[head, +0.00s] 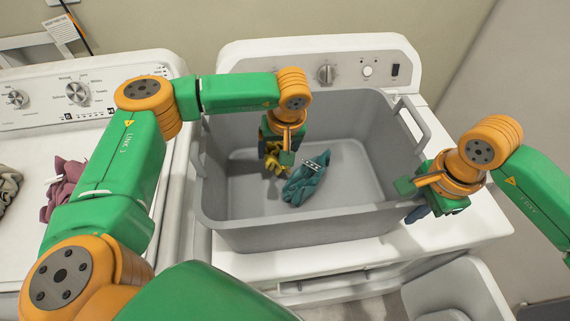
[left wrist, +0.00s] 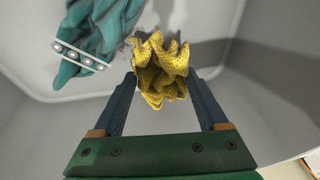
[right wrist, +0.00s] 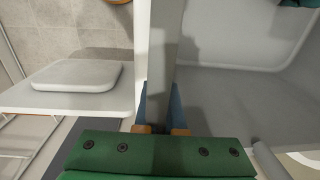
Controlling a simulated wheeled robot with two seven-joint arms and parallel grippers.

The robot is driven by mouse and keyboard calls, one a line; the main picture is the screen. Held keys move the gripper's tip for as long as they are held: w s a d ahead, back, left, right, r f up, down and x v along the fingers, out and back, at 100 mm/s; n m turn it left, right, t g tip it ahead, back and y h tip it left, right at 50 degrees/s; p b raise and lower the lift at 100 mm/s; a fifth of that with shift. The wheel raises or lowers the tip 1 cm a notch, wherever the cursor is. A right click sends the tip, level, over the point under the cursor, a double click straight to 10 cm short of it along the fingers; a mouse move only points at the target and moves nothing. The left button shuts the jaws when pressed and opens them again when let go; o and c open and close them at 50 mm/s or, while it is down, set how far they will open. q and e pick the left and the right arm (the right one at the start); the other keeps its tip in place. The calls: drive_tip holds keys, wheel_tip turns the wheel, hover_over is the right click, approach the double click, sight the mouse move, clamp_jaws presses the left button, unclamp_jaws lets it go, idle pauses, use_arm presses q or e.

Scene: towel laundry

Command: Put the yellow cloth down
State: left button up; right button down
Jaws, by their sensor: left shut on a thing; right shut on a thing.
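The crumpled yellow cloth (left wrist: 160,70) is between the fingers of my left gripper (left wrist: 163,85), which is shut on it. In the head view the yellow cloth (head: 274,160) hangs from the left gripper (head: 277,150) inside the grey basket (head: 270,240). I cannot tell whether it touches the basket floor. A teal cloth (head: 308,178) with a light studded strip lies on the basket floor beside it; it also shows in the left wrist view (left wrist: 100,35). My right gripper (right wrist: 160,105) is shut on the basket's wall at the right side.
The basket stands on a white machine top (head: 460,235). Another white machine (head: 90,100) at the left carries a mauve cloth (head: 67,180) and an olive cloth (head: 8,185). A grey-white bin (head: 460,285) stands at the lower right.

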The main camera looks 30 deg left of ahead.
use_arm(q)
drive_tip(key=shift+f, duration=1.75)
drive_tip(key=shift+f, duration=0.15)
drive_tip(key=o, duration=1.3)
drive_tip(key=shift+c, duration=0.2)
drive_tip(key=v, duration=1.2)
use_arm(e)
drive_tip(key=shift+d, duration=0.1)
drive_tip(key=c, duration=0.9)
unclamp_jaws()
drive_tip(key=shift+c, duration=0.2)
